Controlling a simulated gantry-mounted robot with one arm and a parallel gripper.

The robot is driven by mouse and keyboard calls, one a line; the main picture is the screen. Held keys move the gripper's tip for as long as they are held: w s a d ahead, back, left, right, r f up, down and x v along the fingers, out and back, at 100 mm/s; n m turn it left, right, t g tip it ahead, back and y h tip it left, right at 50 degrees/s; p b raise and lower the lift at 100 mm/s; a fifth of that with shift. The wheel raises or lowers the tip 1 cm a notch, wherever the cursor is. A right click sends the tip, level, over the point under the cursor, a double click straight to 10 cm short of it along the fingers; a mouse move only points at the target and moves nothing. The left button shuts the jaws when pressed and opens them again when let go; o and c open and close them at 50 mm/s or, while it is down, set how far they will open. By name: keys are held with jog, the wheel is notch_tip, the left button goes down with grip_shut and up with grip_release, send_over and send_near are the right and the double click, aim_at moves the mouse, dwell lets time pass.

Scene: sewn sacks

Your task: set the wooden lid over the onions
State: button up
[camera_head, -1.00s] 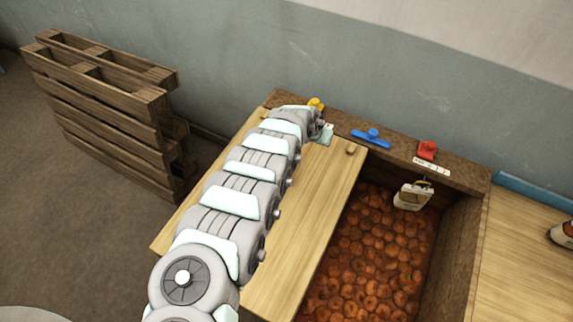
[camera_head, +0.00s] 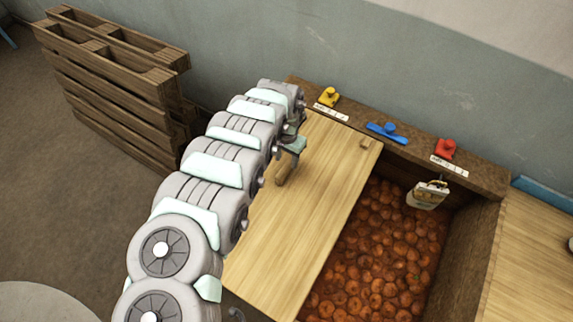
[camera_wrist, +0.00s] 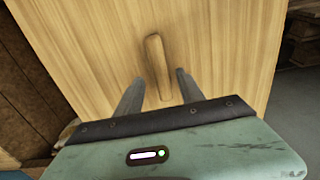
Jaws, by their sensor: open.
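The pale wooden lid (camera_head: 318,200) lies flat to the left of the open bin section where the onions (camera_head: 375,245) show as a reddish-brown layer. The onions are uncovered there; what is under the lid is hidden. A wooden handle bar (camera_head: 287,170) stands on the lid near its left side, and it also shows in the wrist view (camera_wrist: 157,65). My gripper (camera_wrist: 157,88) is open and empty, its fingers pointing at the lid, one on either side of the handle's near end. In the head view my gripper (camera_head: 292,147) is partly hidden by my arm.
Yellow (camera_head: 329,96), blue (camera_head: 388,132) and red (camera_head: 445,149) pieces sit on the bin's back ledge. Pallets (camera_head: 120,85) stand at left.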

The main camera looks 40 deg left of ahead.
aim_at(287, 165)
notch_tip(287, 165, down, 4)
jog(key=shift+d+r, duration=0.1)
jog(key=shift+f, duration=0.45)
grip_shut()
dwell(0.3)
dwell(1.0)
